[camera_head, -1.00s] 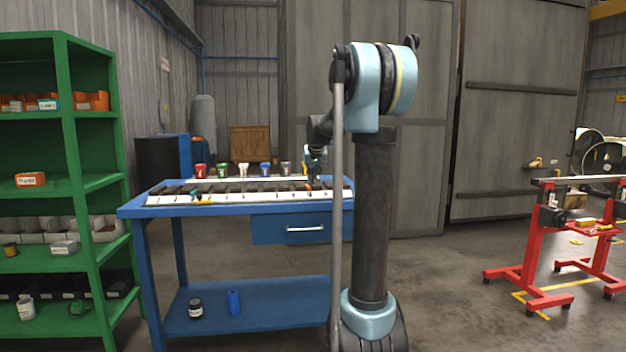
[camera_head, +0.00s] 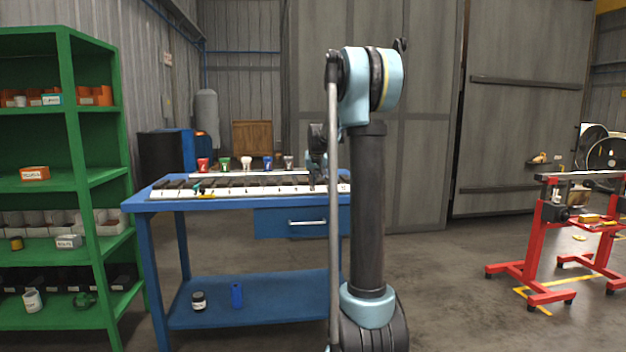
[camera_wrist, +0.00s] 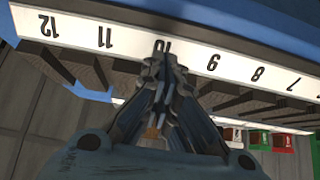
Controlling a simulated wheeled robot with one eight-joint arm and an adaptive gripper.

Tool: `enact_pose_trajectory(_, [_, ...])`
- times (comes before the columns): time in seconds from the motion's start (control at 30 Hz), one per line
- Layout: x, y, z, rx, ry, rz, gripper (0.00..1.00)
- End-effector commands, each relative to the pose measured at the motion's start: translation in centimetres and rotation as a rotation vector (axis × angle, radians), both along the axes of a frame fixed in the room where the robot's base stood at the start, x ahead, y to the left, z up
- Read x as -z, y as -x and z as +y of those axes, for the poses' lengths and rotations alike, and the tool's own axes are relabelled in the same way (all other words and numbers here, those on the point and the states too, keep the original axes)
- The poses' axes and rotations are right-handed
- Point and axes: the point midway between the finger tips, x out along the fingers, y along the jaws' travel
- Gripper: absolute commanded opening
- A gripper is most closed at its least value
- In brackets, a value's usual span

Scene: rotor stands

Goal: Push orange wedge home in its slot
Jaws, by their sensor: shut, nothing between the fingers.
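My gripper (camera_wrist: 163,62) is shut and empty in the wrist view. Its fingertips are at the numbered white strip (camera_wrist: 133,42), over the label 10. Dark slots between dark bars run back from the strip. A small orange-brown patch (camera_wrist: 152,132) shows between the finger links; I cannot tell whether it is the orange wedge. Otherwise the wedge is hidden behind my gripper. In the head view the slotted rack (camera_head: 235,190) lies along the front of the blue bench, and my gripper is at its right part, partly covered by my arm.
Several coloured cups, including a red one (camera_head: 203,164), stand behind the rack. A yellow-handled tool (camera_head: 207,195) lies at the rack's front left. A green shelf (camera_head: 70,120) stands at left and a red stand (camera_head: 545,240) at right. The floor between is clear.

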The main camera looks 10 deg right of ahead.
Motion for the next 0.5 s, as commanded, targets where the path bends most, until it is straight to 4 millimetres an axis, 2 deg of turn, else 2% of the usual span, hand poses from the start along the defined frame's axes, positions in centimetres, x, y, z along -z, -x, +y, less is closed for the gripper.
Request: enact_pose_trajectory(0.5, [0.82, -0.99, 0.04, 0.000, 0.000, 0.000, 0.00])
